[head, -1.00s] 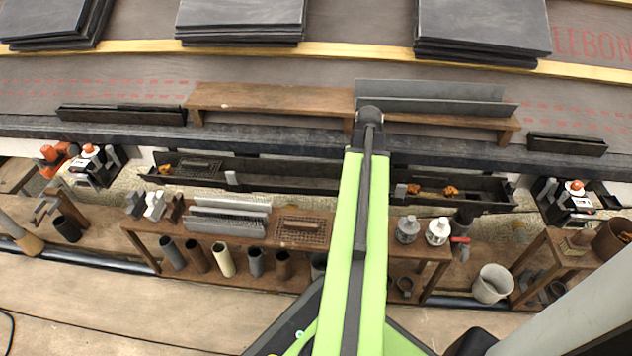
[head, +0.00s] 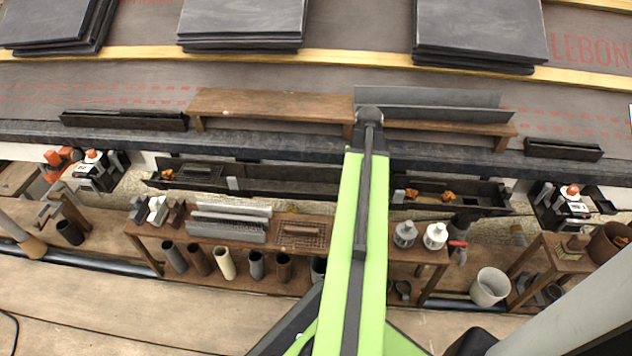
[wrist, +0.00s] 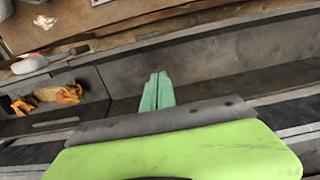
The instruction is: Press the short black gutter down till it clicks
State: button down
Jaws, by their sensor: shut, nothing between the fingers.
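A dark gutter runs along the eaves below the roof edge. A plain black stretch of it (head: 300,183) shows left of my arm in the head view, between a grey joint and the arm. In the wrist view a bare dark gutter length (wrist: 225,62) lies behind my fingers, beside a section with orange leaves (wrist: 45,98). I cannot tell exactly where the short gutter ends. My gripper (wrist: 157,76) shows as teal fingers, shut and empty, over the gutter. Whether the fingertips touch it is unclear. The arm hides the gripper in the head view.
Two black gutter-like pieces lie on the roof at left (head: 124,120) and right (head: 563,150). A wooden plank shelf (head: 270,103) and stacked slates (head: 480,35) are behind. A bench (head: 350,243) with pipes, brushes and cans stands in front of the gutter.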

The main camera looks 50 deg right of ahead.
notch_tip(320, 180, up, 6)
jog(key=p, duration=0.5)
jog(key=shift+r+p, duration=0.15)
jog(key=shift+p, duration=0.15)
jog(key=w+a+n, duration=0.6)
jog(key=w+a, duration=1.4)
jog(key=a, duration=0.4)
jog(key=a+r+n+p, duration=0.1)
jog(key=a+n, duration=0.4)
jog(key=a, duration=2.1)
notch_tip(320, 180, up, 38)
jog(key=w+p, duration=0.1)
jog(key=p, duration=3.7)
jog(key=shift+w+d+r, duration=0.2)
jog(key=shift+w+d, duration=0.05)
jog(key=shift+d, duration=0.15)
